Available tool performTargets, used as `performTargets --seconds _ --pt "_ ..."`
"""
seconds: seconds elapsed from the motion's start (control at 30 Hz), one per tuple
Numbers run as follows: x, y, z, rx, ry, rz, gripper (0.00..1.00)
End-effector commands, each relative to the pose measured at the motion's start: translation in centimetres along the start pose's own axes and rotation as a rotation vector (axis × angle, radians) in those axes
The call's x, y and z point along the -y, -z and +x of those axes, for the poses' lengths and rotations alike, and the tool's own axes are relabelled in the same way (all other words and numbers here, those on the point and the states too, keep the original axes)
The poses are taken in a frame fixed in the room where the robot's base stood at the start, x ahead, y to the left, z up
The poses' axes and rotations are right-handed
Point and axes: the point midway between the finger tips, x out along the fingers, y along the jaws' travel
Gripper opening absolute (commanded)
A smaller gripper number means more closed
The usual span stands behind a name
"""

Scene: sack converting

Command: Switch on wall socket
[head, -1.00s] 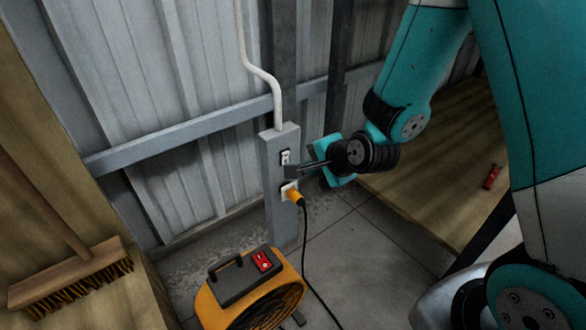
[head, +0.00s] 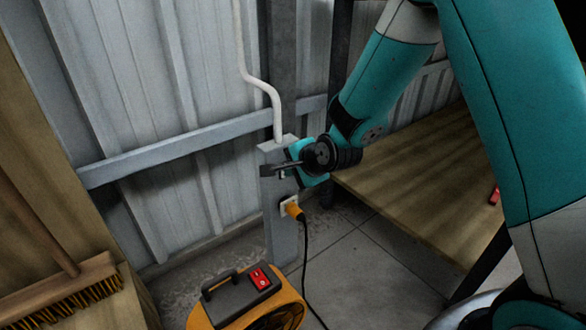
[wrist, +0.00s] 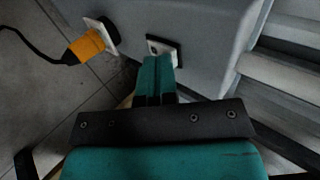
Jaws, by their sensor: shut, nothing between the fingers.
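A grey post (head: 280,225) carries a wall socket (head: 284,207) with an orange plug (head: 293,209) in it. The plug also shows at upper left in the wrist view (wrist: 86,46). The wall switch, a dark-framed plate with a light face (wrist: 164,47), is just beyond my fingertips in the wrist view. My gripper (head: 266,171) is shut and empty, its fingers crossing the post above the socket and mostly hiding the switch in the head view. In the wrist view the fingers (wrist: 157,60) overlap the plate's lower edge; I cannot tell whether they touch it, nor the switch's position.
A yellow fan heater (head: 245,300) with a red switch stands on the floor below, by the black cord. A white conduit (head: 262,80) runs down to the post. A broom (head: 70,290) is at lower left. A wooden surface (head: 410,195) lies to the right.

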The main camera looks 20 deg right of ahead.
Motion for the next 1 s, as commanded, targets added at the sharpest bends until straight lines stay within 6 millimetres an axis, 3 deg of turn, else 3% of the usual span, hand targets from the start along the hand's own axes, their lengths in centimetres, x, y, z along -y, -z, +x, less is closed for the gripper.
performTargets --seconds 0.13,0.37,1.0 --pt "1.0 0.0 -0.2 0.0 -0.039 -0.001 0.0" --pt "0.5 0.0 0.2 0.0 -0.042 0.0 0.0" --pt "1.6 0.0 -0.8 0.001 -0.042 0.0 0.0"
